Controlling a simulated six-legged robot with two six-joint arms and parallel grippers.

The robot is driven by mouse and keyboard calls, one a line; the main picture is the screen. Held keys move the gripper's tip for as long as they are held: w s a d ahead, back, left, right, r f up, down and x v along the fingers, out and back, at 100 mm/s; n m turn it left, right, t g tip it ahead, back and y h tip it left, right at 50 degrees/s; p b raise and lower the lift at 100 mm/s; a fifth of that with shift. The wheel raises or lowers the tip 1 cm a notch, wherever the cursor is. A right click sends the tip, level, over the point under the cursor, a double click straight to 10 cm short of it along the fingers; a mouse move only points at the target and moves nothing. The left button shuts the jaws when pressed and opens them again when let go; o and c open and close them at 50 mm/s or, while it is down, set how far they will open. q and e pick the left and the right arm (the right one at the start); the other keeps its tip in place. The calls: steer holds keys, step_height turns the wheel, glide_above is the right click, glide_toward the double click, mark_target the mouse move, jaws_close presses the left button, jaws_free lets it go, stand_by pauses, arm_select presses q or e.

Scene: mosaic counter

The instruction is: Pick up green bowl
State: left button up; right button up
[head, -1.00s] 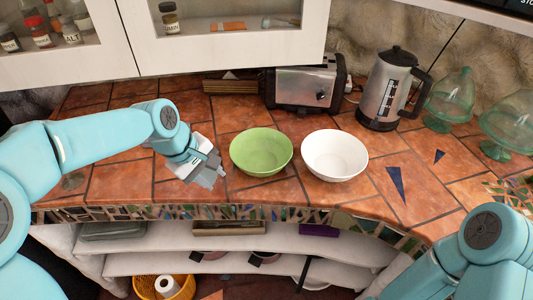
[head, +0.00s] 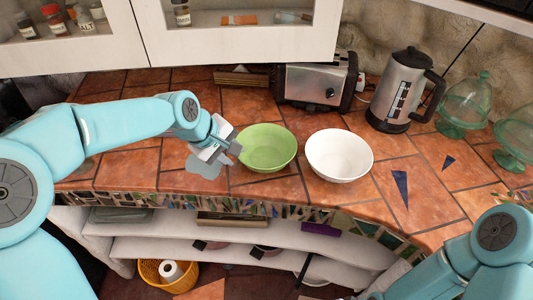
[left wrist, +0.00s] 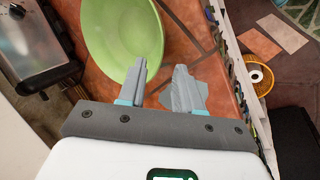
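The green bowl (head: 267,147) stands upright and empty on the tiled counter, left of the white bowl (head: 339,155). My left gripper (head: 232,150) is at the green bowl's left rim in the head view. In the left wrist view the gripper (left wrist: 163,75) is open, its fingers apart. One finger overlaps the green bowl (left wrist: 118,32) and the other is over the tiles outside its rim. I cannot tell whether either finger touches the bowl. My right arm shows at the lower right, but its gripper is out of view.
A toaster (head: 314,83) and a kettle (head: 404,90) stand behind the bowls. Green glass stands (head: 466,103) are at the right. The orange tiled counter (head: 125,170) is clear to the left. Cabinets hang above its back; open shelves (head: 270,246) lie below its front edge.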

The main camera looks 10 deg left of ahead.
mark_target(242, 160)
arm_select(q)
steer(key=p+x, duration=0.1)
steer(key=x, duration=0.6)
steer(key=shift+w+f, duration=0.25)
steer(key=shift+f, duration=0.1)
jaws_close()
